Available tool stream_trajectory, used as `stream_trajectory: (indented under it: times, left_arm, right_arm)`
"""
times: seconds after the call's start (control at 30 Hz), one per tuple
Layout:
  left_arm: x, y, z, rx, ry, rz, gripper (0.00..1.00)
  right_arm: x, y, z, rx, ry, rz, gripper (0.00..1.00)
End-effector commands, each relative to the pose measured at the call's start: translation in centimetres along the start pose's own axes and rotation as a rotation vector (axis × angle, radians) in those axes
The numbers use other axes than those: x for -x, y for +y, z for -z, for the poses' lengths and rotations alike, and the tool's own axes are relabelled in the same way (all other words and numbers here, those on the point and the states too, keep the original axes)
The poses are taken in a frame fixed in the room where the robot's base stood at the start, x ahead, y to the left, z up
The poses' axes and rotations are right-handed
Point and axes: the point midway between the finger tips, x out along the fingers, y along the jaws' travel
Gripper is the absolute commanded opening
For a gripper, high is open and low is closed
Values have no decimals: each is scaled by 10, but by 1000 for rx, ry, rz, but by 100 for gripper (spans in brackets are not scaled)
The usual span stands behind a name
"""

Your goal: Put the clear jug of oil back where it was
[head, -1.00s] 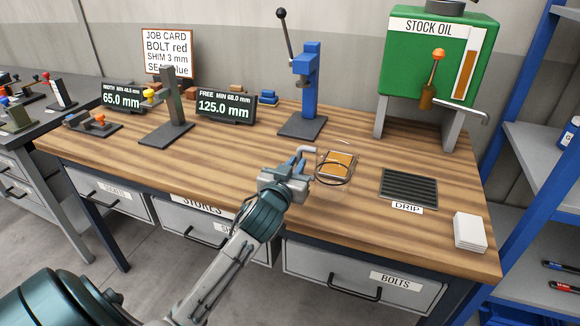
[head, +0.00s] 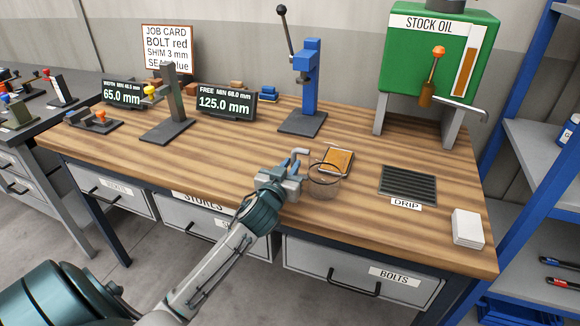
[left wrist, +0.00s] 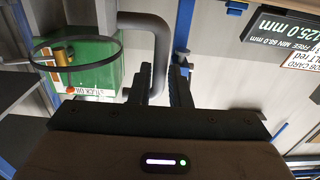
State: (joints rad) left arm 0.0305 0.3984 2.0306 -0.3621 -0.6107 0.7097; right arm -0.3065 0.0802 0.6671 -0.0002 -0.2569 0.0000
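The clear jug (head: 323,190) shows as a see-through body with a dark rim, near the front middle of the wooden bench (head: 215,160). I cannot make out oil inside it. My left gripper (head: 296,165) is just left of it, with its fingers about the grey handle. In the left wrist view the handle (left wrist: 150,22) runs down between the close-set fingers (left wrist: 163,85), and the dark rim (left wrist: 118,62) is at the left. I cannot tell whether the jug's base touches the bench. My right gripper is not in view.
An orange-brown rectangular piece (head: 340,158) lies just behind the jug. The drip grate (head: 408,184) and white pads (head: 468,228) are to the right. The green stock oil tank (head: 425,60) and blue press (head: 308,90) stand behind.

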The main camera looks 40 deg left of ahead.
Motion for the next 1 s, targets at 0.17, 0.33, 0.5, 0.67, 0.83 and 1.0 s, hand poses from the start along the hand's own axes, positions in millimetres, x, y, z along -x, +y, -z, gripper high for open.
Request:
stream_trajectory:
  times: [0.17, 0.33, 0.5, 0.67, 0.83, 1.0]
  left_arm:
    - [0, 0, 0, 0, -1, 0, 36]
    - [0, 0, 0, 0, -1, 0, 36]
    - [9, 0, 0, -2, -2, 0, 36]
    - [40, 0, -1, -3, -2, -1, 36]
    - [77, 0, -1, -2, -2, -1, 36]
    - [105, 0, 0, -1, -2, -1, 36]
  right_arm:
    - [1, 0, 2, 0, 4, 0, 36]
    - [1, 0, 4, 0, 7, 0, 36]
    - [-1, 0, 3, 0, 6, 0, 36]
    - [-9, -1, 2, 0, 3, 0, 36]
    - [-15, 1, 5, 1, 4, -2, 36]
    - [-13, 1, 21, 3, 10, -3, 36]
